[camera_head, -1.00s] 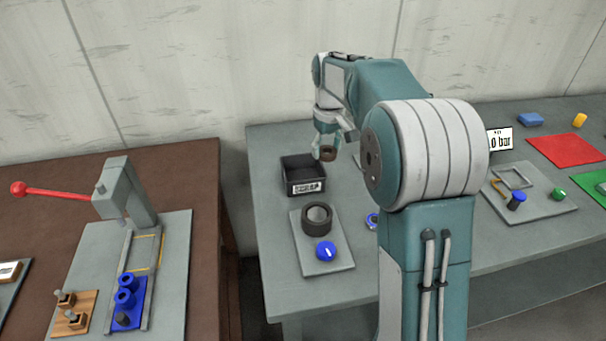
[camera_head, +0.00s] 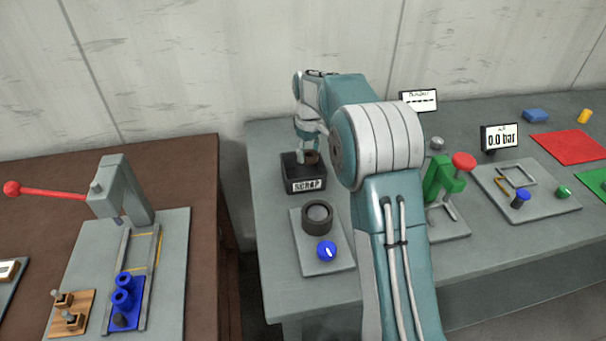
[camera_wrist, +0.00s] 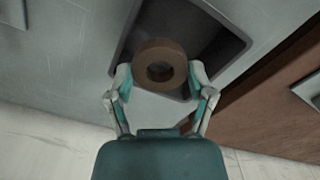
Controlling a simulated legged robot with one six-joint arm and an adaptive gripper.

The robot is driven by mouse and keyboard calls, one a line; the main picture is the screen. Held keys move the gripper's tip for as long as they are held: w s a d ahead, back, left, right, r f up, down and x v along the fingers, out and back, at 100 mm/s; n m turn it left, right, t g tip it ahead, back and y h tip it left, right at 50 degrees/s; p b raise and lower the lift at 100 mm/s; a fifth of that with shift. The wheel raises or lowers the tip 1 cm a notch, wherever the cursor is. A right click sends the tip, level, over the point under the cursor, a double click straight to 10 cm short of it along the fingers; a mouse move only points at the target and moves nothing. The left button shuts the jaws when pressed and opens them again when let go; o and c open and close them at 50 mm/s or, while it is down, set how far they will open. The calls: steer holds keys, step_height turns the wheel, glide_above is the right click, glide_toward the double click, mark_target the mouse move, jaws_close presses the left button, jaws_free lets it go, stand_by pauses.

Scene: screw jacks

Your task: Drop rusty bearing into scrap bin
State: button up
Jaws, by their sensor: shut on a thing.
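The rusty bearing (camera_wrist: 160,66) is a brown ring held between the fingertips of my gripper (camera_wrist: 160,82) in the wrist view. The bearing also shows small in the head view (camera_head: 312,157). The scrap bin (camera_head: 306,184) is a black open box labelled SCRAP on the grey table. In the wrist view its dark opening and rim (camera_wrist: 238,47) lie behind the bearing. My gripper (camera_head: 309,152) is over the bin in the head view, shut on the bearing. The exact height of the bearing above the bin is hard to tell.
A plate with a dark ring (camera_head: 317,217) and a blue knob (camera_head: 326,251) stands in front of the bin. A green fixture with a red knob (camera_head: 464,162) is to the right. A press with a red lever (camera_head: 42,191) stands on the brown table at left.

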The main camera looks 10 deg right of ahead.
steer(key=shift+f, duration=0.65)
steer(key=o, duration=1.2)
steer(key=shift+c, duration=0.2)
step_height(320, 180, up, 12)
